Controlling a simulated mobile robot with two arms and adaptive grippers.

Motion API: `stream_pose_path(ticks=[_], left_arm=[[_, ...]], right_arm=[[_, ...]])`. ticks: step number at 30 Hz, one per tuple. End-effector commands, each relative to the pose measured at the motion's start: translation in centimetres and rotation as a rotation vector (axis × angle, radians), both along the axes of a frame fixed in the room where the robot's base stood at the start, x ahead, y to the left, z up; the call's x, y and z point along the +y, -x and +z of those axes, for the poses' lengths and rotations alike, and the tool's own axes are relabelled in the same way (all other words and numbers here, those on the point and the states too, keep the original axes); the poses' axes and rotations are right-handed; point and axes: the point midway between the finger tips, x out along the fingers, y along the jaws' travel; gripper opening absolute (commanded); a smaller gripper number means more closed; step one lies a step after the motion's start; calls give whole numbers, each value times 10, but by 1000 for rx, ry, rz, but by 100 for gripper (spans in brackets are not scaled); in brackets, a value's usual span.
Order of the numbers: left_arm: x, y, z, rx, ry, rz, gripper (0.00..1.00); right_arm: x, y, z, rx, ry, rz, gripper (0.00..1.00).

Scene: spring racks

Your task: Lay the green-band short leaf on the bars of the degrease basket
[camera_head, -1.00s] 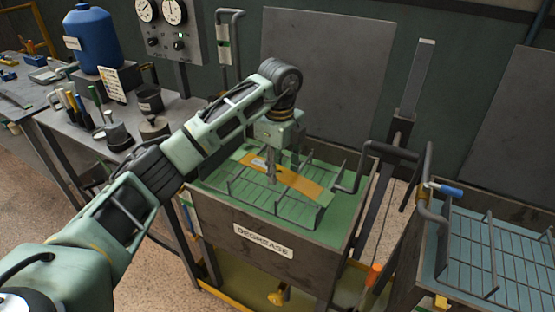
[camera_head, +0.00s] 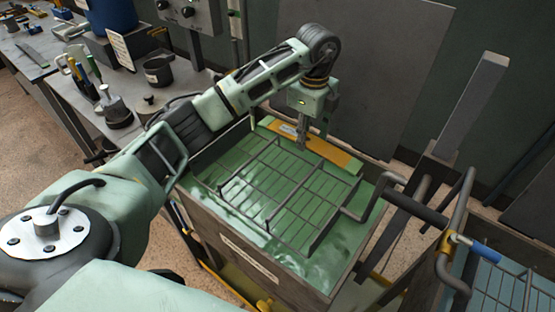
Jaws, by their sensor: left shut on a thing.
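My left gripper (camera_head: 302,138) points down, shut on a flat orange leaf (camera_head: 325,149) with green at its ends. It holds the leaf along the far side of the degrease basket (camera_head: 246,206). The basket is a dark wire grid with raised bars, set in a tank (camera_head: 232,258) of green liquid with a pale label on its front. The leaf looks level. I cannot tell whether it touches the basket's far bars or hangs above them. My right gripper is not in view.
A bent dark pipe handle (camera_head: 367,207) sticks out at the tank's right side. A second basket (camera_head: 505,290) over blue liquid is at the lower right. A bench (camera_head: 75,92) with pots and tools stands at the left. The basket's middle bars are clear.

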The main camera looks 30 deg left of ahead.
Motion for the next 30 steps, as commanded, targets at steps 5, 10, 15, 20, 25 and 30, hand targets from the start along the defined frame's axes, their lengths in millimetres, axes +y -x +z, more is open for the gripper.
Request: stream_pose_path(ticks=[5,10,15,20,25,30], left_arm=[[30,27,-18,2,-2,3,0],[51,48,-36,-1,-2,1,0],[62,58,-47,-4,0,1,0],[64,61,-56,-2,2,0,0],[63,61,-79,0,2,1,0],[64,60,-90,-4,0,0,0]], right_arm=[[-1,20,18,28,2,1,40],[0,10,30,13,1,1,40],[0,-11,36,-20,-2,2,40],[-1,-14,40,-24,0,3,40],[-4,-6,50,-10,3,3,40],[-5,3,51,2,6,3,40]])
